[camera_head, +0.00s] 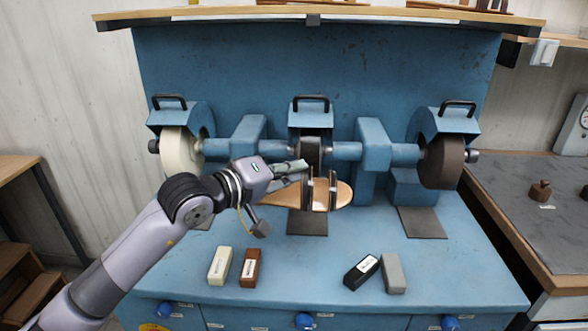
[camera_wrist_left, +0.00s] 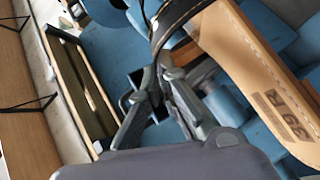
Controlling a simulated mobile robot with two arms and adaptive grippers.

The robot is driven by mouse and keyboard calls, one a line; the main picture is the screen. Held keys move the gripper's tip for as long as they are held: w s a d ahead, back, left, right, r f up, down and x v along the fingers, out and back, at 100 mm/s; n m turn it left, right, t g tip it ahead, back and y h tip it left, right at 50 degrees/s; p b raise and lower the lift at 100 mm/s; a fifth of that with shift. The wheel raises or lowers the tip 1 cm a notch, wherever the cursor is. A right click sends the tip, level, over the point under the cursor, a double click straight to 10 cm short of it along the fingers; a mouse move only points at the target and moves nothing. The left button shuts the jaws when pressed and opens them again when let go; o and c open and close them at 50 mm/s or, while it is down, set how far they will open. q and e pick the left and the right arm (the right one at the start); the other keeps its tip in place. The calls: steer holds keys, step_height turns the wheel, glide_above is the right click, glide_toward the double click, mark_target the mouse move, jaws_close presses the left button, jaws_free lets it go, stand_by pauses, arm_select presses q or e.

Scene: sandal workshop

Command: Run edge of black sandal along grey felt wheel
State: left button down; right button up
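The black sandal, with a tan footbed (camera_head: 285,196) and dark straps, is held up in front of the middle wheel (camera_head: 311,153), which looks dark grey. In the left wrist view its footbed (camera_wrist_left: 248,72), stamped "39 R", and a black strap (camera_wrist_left: 181,14) show close up. My left gripper (camera_head: 300,170) comes in from the left with its fingertips at the strap. In the left wrist view the fingers (camera_wrist_left: 158,72) look closed on that strap. Whether the sandal's edge touches the wheel cannot be told. My right gripper is not in view.
A cream wheel (camera_head: 182,157) stands at the left and a dark brown wheel (camera_head: 441,162) at the right. Cream (camera_head: 220,265), brown (camera_head: 250,267), black (camera_head: 361,271) and grey (camera_head: 393,273) bars lie on the blue bench (camera_head: 310,270). The bench between the bar pairs is clear.

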mark_target(312, 174)
arm_select(q)
steer(key=shift+d, duration=0.25)
steer(key=shift+d+b, duration=0.35)
steer(key=shift+d, duration=0.15)
steer(key=shift+d, duration=0.35)
stand_by(0.3)
steer(key=shift+w+d+b, duration=0.15)
steer(key=shift+d+b, duration=0.3)
steer(key=shift+d, duration=0.2)
steer(key=shift+d, duration=0.1)
stand_by(0.8)
steer(key=shift+d, duration=0.1)
steer(key=shift+w+d+b, duration=0.15)
steer(key=shift+d+b, duration=0.35)
steer(key=shift+d, duration=0.05)
